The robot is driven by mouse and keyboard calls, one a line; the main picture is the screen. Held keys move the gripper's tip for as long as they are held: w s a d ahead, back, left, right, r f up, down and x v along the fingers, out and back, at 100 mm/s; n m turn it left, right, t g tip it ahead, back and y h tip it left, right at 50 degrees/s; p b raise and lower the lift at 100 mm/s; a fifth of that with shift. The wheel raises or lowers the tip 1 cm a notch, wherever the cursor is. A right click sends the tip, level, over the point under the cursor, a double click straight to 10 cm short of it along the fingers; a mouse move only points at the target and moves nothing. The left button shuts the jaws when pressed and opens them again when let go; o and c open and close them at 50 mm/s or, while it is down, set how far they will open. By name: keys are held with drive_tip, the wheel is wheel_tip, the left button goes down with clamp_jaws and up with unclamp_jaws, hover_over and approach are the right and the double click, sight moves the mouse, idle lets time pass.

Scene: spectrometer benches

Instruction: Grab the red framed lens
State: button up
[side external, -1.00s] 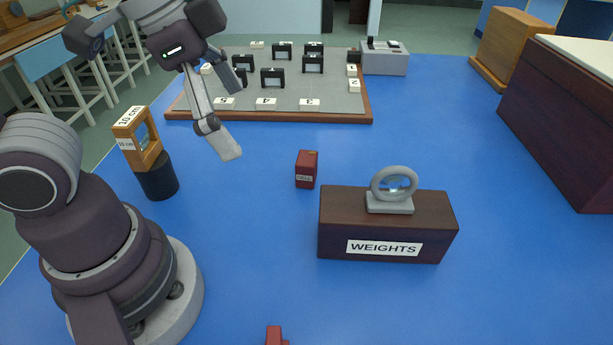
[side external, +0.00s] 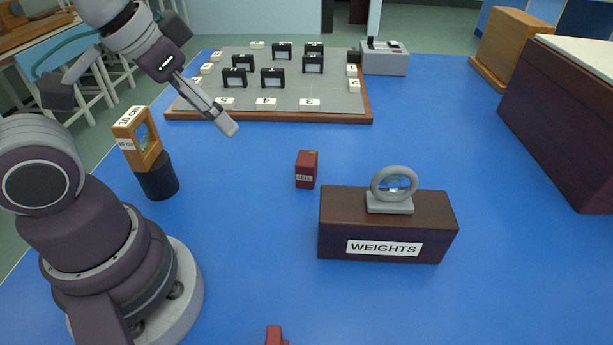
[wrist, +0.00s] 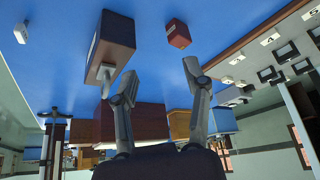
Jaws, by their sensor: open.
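No complete red framed lens shows in either view. A small red piece (side external: 275,336) is cut off by the bottom edge of the side view, and I cannot tell what it belongs to. My gripper (side external: 229,128) is in the air at the upper left, far from that piece. In the wrist view my gripper (wrist: 160,76) is open, with nothing between its fingers. A grey ring-framed lens (side external: 394,184) stands on the dark box labelled WEIGHTS (side external: 340,235). A wooden-framed lens (side external: 128,141) marked 10 cm stands on a black cylinder at the left.
A small red block labelled CELL (side external: 306,170) stands mid-table; it also shows in the wrist view (wrist: 178,34). A grey board (side external: 290,92) with black frames and numbered white tiles lies behind. Wooden boxes line the right. Blue table around the red block is clear.

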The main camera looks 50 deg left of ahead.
drive_tip(key=s+d+f+m+g, duration=0.1)
drive_tip(key=s+d+f+m, duration=0.1)
drive_tip(key=d+m, duration=0.4)
drive_tip(key=s+d+f+m+g, duration=0.2)
drive_tip(key=d+f+m, duration=0.2)
drive_tip(key=m, duration=0.7)
drive_tip(key=s+d+f+m+g, duration=0.2)
drive_tip(key=d+f+m, duration=0.1)
drive_tip(key=d+m, duration=0.4)
drive_tip(key=shift+s+d+f+m, duration=0.15)
drive_tip(key=shift+d+f+m, duration=0.25)
drive_tip(key=shift+m, duration=0.3)
drive_tip(key=shift+m+g, duration=0.3)
drive_tip(key=shift+m, duration=0.1)
drive_tip(key=f, duration=1)
drive_tip(key=shift+s+d+f, duration=0.1)
drive_tip(key=shift+s+f, duration=0.05)
drive_tip(key=shift+s, duration=0.2)
drive_tip(key=shift+f, duration=0.2)
clamp_jaws()
